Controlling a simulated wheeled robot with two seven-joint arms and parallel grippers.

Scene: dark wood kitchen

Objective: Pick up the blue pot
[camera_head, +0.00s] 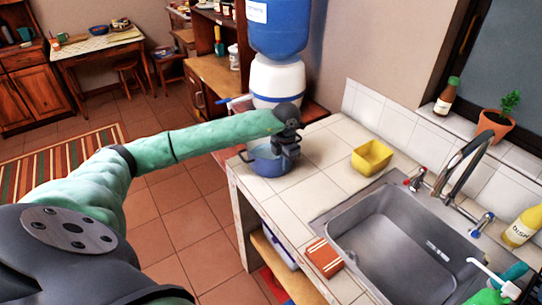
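The blue pot (262,165) stands on the white tiled counter near its left end. My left gripper (287,153) is at the pot's right side, over its rim, and hides part of the rim and the pot's inside. The gripper is small and dark here, so I cannot tell whether its fingers are open or shut, or whether they touch the pot. The pot looks upright and appears to rest on the counter. My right gripper is not in view.
A yellow container (371,158) stands right of the pot. A steel sink (345,222) with a tall faucet (462,165) fills the right side. A red-brown box (324,257) lies at the counter's front. A blue and white water dispenser (277,80) stands behind the pot.

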